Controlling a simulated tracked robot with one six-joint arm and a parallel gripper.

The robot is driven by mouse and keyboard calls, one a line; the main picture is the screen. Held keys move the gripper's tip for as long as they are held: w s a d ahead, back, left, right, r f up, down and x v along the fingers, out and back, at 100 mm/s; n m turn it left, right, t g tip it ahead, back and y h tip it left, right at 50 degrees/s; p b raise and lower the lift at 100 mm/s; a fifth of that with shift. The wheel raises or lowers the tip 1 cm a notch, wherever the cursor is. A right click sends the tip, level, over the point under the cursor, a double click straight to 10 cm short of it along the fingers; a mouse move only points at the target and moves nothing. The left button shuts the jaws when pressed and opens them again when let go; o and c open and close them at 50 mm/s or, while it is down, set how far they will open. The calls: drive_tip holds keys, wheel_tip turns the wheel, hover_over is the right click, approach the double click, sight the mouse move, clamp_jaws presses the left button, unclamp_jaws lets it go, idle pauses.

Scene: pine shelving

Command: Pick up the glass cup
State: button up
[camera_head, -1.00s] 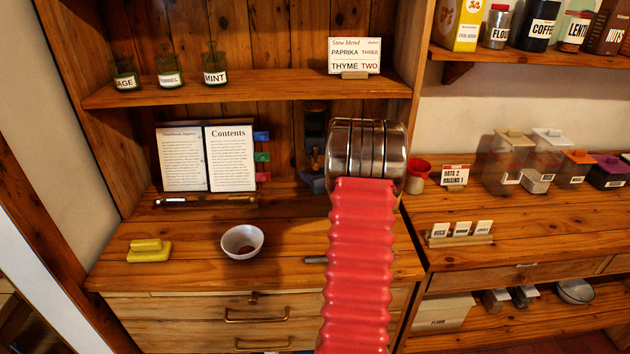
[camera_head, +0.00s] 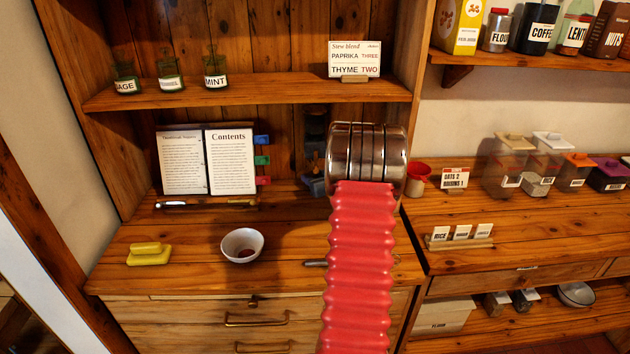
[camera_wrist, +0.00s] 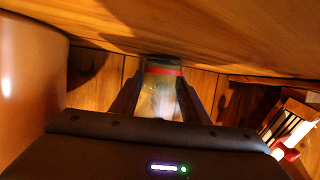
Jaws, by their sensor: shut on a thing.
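The glass cup (camera_wrist: 160,96) shows in the wrist view as a clear, slightly cloudy glass with a red band near its top. My gripper (camera_wrist: 160,103) has its two dark fingers on either side of the glass and is shut on it. The lower part of the glass is hidden behind the gripper's body. In the head view my red ribbed arm and its metal joint hide the gripper and this glass. Whether the glass touches a surface I cannot tell.
Small labelled glasses, including a MINT glass (camera_head: 215,74), stand on the upper shelf (camera_head: 260,94). A white bowl (camera_head: 242,245) and a yellow block (camera_head: 149,253) sit on the lower counter. An open book (camera_head: 207,160) stands behind. Several containers fill the right counter, with a red cup (camera_head: 418,178) near my arm.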

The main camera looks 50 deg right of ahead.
drive_tip(key=shift+r, duration=0.55)
drive_tip(key=s+a, duration=0.2)
drive_tip(key=s, duration=0.2)
drive_tip(key=s+a, duration=0.1)
drive_tip(key=s, duration=0.3)
drive_tip(key=s+a, duration=0.2)
drive_tip(key=s, duration=0.1)
drive_tip(key=shift+s+a, duration=0.35)
drive_tip(key=shift+s, duration=0.05)
wheel_tip(320, 180, up, 14)
drive_tip(key=shift+f, duration=0.1)
